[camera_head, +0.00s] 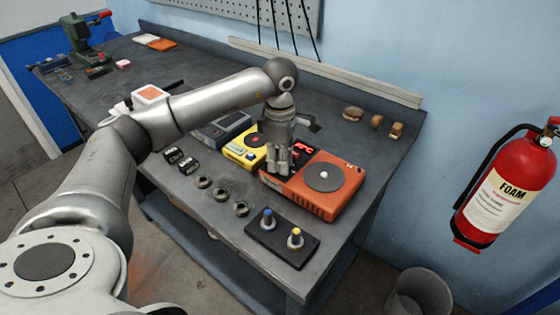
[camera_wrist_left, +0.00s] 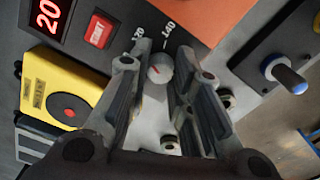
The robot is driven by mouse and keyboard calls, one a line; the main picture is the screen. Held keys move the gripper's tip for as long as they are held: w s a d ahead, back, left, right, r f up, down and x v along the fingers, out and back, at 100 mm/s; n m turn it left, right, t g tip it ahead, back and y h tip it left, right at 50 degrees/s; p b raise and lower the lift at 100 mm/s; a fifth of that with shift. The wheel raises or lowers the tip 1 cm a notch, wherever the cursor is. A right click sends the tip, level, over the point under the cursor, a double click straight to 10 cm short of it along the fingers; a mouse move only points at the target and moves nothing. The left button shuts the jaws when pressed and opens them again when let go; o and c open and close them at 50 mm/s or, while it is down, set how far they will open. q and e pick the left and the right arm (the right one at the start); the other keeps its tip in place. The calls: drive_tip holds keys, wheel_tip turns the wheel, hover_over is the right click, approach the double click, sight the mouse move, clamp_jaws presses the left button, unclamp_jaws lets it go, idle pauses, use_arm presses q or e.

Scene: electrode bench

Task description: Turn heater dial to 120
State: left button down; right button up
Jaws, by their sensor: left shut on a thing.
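The heater (camera_head: 336,206) is an orange box with a round dark plate on top, at the right of the bench. My left gripper (camera_head: 279,172) reaches down to its front left side and hides the dial in the head view. My right gripper is not in view.
A red switch (camera_wrist_left: 99,31) sits beside the display. A yellow device (camera_head: 246,152) stands close left of the heater. Several metal rings (camera_head: 221,194) and a black stand with blue and yellow knobs (camera_head: 283,240) lie in front. A fire extinguisher (camera_head: 508,190) hangs at the right.

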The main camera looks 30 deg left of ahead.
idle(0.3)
use_arm(q)
drive_tip(key=c, duration=1.3)
unclamp_jaws()
drive_tip(key=shift+o, duration=0.2)
wheel_tip(320, 180, up, 12)
